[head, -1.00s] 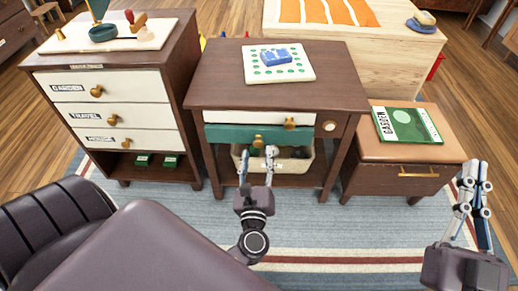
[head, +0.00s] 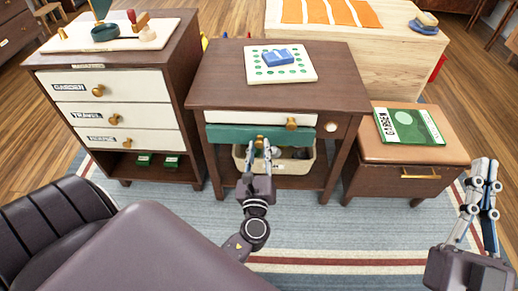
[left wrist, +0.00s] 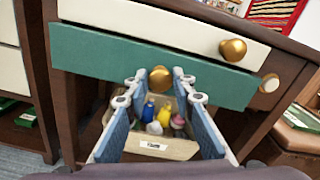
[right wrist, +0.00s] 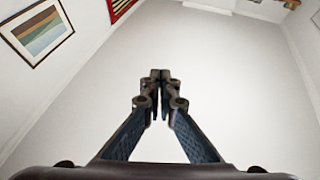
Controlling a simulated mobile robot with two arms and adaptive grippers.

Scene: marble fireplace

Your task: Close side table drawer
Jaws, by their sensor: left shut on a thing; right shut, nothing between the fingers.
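The side table (head: 215,85) stands in the middle, with a white drawer (head: 245,119) above a green drawer (head: 225,134). The green drawer front also fills the left wrist view (left wrist: 100,60); it sticks out past the table frame and looks partly open. Its round brass knob (left wrist: 184,75) is between the fingertips of my left gripper (head: 261,146), which is shut on it. The fingers hide most of the knob in the head view. My right gripper (head: 484,170) is shut and empty, raised at the far right, away from the table; the right wrist view shows its fingertips together (right wrist: 160,78).
A basket (left wrist: 165,149) with several bottles stands below the green drawer. A taller cabinet (head: 35,75) with labelled drawers is on the left, a low leather-topped cabinet (head: 385,151) on the right.

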